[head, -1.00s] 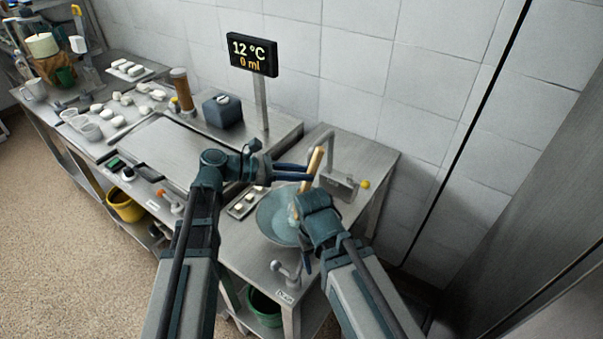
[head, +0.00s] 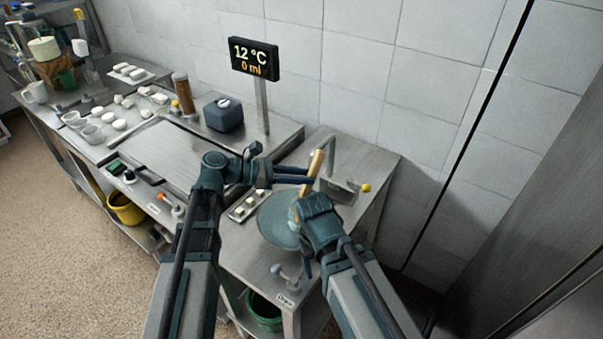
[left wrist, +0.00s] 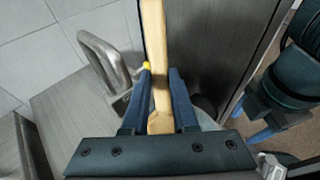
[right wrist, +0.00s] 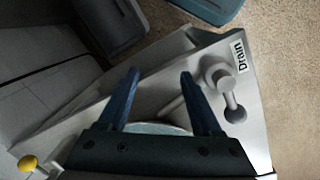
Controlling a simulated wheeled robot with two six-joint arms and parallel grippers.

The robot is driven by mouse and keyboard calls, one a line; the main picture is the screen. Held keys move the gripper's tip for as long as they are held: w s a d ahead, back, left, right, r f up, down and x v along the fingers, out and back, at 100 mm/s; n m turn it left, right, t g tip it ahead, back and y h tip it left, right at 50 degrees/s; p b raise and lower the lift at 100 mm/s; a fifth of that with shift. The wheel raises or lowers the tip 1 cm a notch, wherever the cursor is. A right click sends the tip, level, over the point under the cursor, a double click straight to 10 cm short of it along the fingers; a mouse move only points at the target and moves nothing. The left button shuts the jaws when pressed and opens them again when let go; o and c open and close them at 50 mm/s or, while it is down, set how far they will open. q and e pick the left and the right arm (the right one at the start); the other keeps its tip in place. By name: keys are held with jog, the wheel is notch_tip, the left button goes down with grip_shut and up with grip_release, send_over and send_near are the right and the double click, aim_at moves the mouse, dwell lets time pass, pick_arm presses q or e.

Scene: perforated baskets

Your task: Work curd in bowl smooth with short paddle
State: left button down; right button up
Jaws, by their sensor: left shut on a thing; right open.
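My left gripper (head: 308,175) is shut on the wooden paddle (head: 317,166), which stands tilted above the bowl. In the left wrist view the pale paddle (left wrist: 153,45) runs between the two blue fingers. The grey-blue bowl (head: 274,222) sits on the steel side table; a strip of its rim (right wrist: 155,128) shows in the right wrist view. My right gripper (right wrist: 158,85) is open with nothing between its fingers, at the bowl's right side. It hides part of the bowl. I cannot make out the curd in the bowl.
A small tray (head: 237,215) with pale pieces lies left of the bowl. A drain valve (head: 288,277) is at the front edge. A tap (head: 327,150) and yellow knob (head: 365,187) stand behind. The display (head: 254,59) reads 12 °C, 0 ml. White cheeses crowd the left bench.

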pick_arm(q)
jog(key=shift+s+r, duration=0.1)
jog(key=shift+s, duration=0.35)
jog(key=shift+w, duration=0.2)
jog(key=shift+w+a, duration=0.1)
jog(key=shift+w, duration=0.75)
jog(key=shift+s, duration=0.2)
jog(key=shift+s, duration=0.85)
jog(key=shift+w, duration=0.2)
jog(key=shift+w, duration=0.85)
jog(key=shift+s, duration=0.2)
